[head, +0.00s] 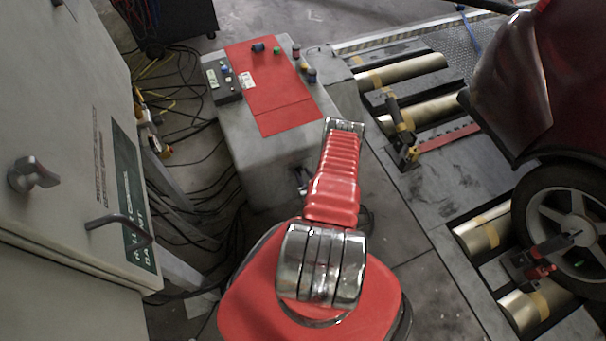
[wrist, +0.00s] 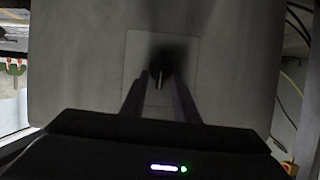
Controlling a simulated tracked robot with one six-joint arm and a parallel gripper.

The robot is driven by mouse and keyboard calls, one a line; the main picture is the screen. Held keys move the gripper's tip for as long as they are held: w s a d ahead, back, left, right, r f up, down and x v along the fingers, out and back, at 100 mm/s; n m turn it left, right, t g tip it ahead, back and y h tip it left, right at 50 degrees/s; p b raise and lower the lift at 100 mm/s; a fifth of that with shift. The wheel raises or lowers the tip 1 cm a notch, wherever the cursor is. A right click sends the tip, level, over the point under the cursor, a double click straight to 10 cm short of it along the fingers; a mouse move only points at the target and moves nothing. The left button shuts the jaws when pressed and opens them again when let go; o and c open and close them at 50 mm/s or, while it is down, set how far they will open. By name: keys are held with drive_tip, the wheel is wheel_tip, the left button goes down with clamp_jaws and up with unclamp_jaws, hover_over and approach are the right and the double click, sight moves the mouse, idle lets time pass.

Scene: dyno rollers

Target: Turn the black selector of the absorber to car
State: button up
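The black selector (wrist: 160,70) shows in the wrist view, a dark knob with a light pointer line, on a pale square plate (wrist: 187,44) of a grey panel. The pointer line runs roughly up and down in the picture. My gripper (wrist: 159,84) is open, one dark finger on each side just below the selector, with a gap between them. Shadow around the knob hides whether the fingertips touch it. In the head view I cannot make out the selector or the gripper fingers; my red arm reaches toward the grey console (head: 229,126).
The console bears a red top plate (head: 268,90) and a small button box (head: 222,79). A grey cabinet (head: 60,100) with a knob (head: 32,174) stands at left. Cables (head: 200,150) lie between them. Rollers (head: 405,70) and a dark red car (head: 545,75) are at right.

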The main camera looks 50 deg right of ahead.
drive_tip(key=shift+w+d, duration=0.1)
drive_tip(key=shift+w, duration=0.1)
drive_tip(key=shift+f, duration=0.1)
drive_tip(key=shift+c, duration=0.5)
clamp_jaws()
